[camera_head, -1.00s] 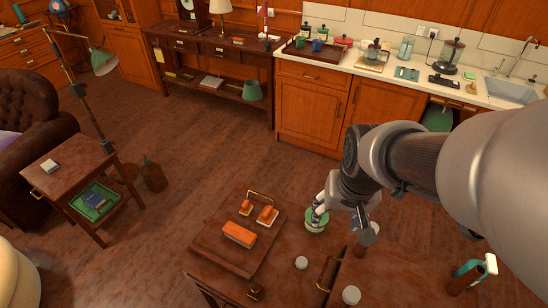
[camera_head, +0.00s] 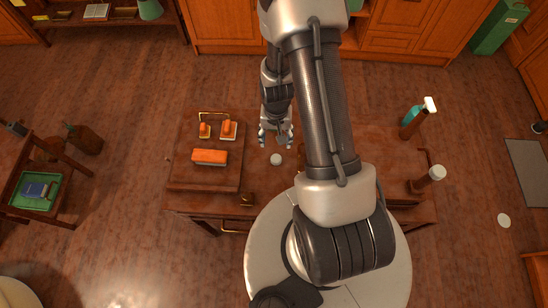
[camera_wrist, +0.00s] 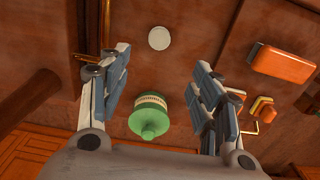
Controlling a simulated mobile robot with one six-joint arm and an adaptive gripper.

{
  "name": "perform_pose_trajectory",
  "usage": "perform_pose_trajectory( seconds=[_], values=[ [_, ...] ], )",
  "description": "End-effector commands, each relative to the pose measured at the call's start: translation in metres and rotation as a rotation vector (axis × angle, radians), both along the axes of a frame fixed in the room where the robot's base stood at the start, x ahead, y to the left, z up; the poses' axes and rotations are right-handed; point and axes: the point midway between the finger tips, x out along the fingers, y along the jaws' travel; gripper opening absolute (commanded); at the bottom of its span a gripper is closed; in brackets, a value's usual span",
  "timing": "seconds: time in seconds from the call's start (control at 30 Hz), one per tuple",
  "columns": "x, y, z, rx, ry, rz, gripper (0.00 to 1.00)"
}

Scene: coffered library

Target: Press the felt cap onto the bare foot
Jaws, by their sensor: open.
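A small white disc, which looks like the felt cap (camera_head: 276,159), lies flat on the brown worktop (camera_head: 270,192), right of a raised board. It also shows in the wrist view (camera_wrist: 158,38). My gripper (camera_head: 275,140) is open, its fingers beside the cap and apart from it. In the wrist view a green jar with a pale label (camera_wrist: 149,113) shows between the open fingers, with no finger visibly closed on it. A dark rounded post (camera_wrist: 30,100) shows at the wrist view's left; I cannot tell whether it is the bare foot. Another dark post (camera_head: 418,185) carries a white top (camera_head: 437,173).
The raised board (camera_head: 185,175) holds an orange block (camera_head: 210,157) and smaller orange pieces (camera_head: 228,129). A dark post with a teal part and white tip (camera_head: 411,115) stands at the worktop's right. A side table (camera_head: 22,165) is at far left. Open floor surrounds the worktop.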

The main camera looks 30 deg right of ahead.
Motion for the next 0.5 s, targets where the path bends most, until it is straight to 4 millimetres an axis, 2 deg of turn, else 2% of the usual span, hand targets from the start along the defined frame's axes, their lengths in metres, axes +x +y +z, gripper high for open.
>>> perform_pose_trajectory(
  seconds=[0.03,0.2,0.33,0.5],
  values=[
    [-0.001,0.0,-0.016,0.001,0.004,0.0,0.58],
    [-0.001,0.0,-0.053,0.001,0.003,0.001,0.58],
    [-0.001,0.0,-0.074,0.0,0.002,0.001,0.58],
    [0.0,0.0,-0.086,0.0,0.0,0.001,0.58]
  ],
)
